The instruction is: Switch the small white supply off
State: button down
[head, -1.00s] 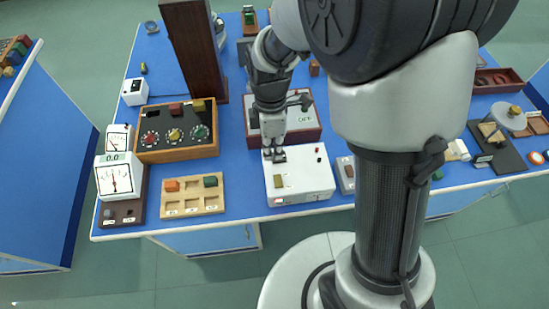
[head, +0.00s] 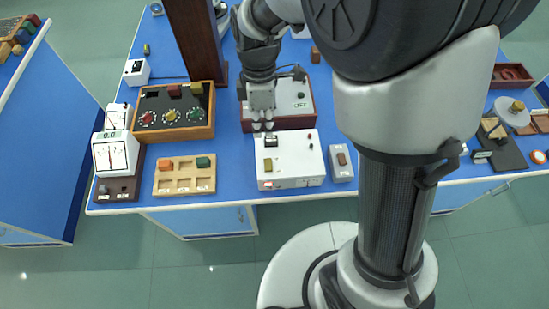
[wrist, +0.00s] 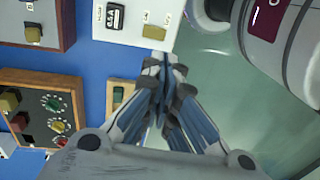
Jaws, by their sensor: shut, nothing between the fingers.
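A white supply box (head: 298,172) stands near the front edge of the blue bench in the head view. A black switch (head: 271,141) sits on its top at the back left and an ochre button (head: 268,164) at the front left. My gripper (head: 263,126) is shut and empty, pointing down just behind the black switch and seemingly clear of the box. In the wrist view the shut fingers (wrist: 160,66) are below the white box (wrist: 132,34), whose black switch (wrist: 115,17) and ochre button (wrist: 155,32) show. The switch's position is too small to tell.
A red-brown instrument (head: 292,122) stands right behind the box. A small grey box (head: 341,164) is close on its right. A wooden tray (head: 185,187), a wooden dial box (head: 199,131) and a white meter (head: 117,155) are to the left. A tall brown column (head: 196,40) stands behind.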

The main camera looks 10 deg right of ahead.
aim_at(264, 168)
jog(key=f+b, duration=0.1)
jog(key=f, duration=0.3)
jog(key=s+f+b, duration=0.1)
jog(key=f+b, duration=0.1)
jog(key=f, duration=0.3)
jog(key=f+b, duration=0.2)
jog(key=f, duration=0.3)
jog(key=shift+s+a, duration=0.3)
jog(key=shift+s, duration=0.1)
jog(key=shift+s+f, duration=0.2)
jog(key=shift+f, duration=0.15)
jog(key=shift+w, duration=0.1)
